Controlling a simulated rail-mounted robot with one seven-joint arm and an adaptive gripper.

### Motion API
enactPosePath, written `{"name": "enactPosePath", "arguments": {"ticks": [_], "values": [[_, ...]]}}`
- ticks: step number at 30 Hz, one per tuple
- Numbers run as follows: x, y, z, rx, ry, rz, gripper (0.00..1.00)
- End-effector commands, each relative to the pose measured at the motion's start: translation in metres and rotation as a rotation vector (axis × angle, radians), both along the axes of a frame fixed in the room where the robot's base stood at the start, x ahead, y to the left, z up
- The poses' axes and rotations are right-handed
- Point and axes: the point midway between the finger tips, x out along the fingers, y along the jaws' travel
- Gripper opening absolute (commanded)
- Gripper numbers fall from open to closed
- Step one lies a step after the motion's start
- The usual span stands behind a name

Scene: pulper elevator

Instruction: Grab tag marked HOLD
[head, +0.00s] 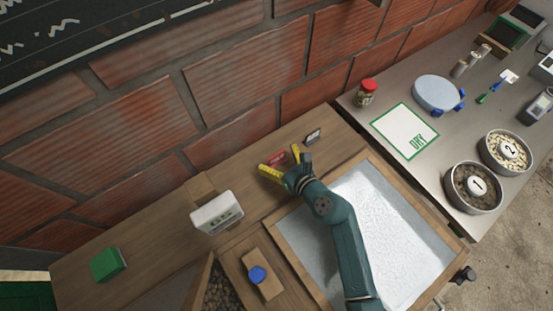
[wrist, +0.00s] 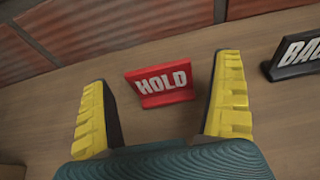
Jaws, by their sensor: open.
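The red tag marked HOLD (wrist: 160,85) stands upright, slightly tilted in the picture, on the wooden shelf in the wrist view. It also shows small and red in the head view (head: 277,159), close to the wall. My gripper (wrist: 162,105) has its two yellow fingers spread wide, one on each side of the tag, with gaps between. The tag lies ahead of the palm and looks untouched. In the head view my gripper (head: 283,163) is at the shelf by the tag.
A black tag (wrist: 295,55), partly cut off, stands right of the right finger; it also shows in the head view (head: 313,137). A brick wall (head: 240,75) rises behind the shelf. A white display box (head: 217,213) stands to the left. A tray of white material (head: 385,220) lies at right.

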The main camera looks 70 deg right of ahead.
Motion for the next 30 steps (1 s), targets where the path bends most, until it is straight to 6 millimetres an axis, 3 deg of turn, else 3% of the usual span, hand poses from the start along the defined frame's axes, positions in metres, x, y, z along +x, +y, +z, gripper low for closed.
{"name": "enactPosePath", "arguments": {"ticks": [4, 12, 13, 23, 26, 30], "values": [[0.0, 0.0, 0.001, 0.0, 0.0, 0.0, 0.94], [-0.001, 0.0, 0.001, 0.0, 0.0, 0.0, 0.43], [-0.001, 0.0, 0.001, 0.0, 0.0, 0.0, 0.4], [-0.001, 0.0, 0.002, 0.0, 0.0, 0.0, 0.4], [-0.001, 0.0, 0.013, -0.001, -0.002, 0.0, 0.4], [-0.001, 0.0, 0.047, -0.005, -0.002, -0.001, 0.4]]}}
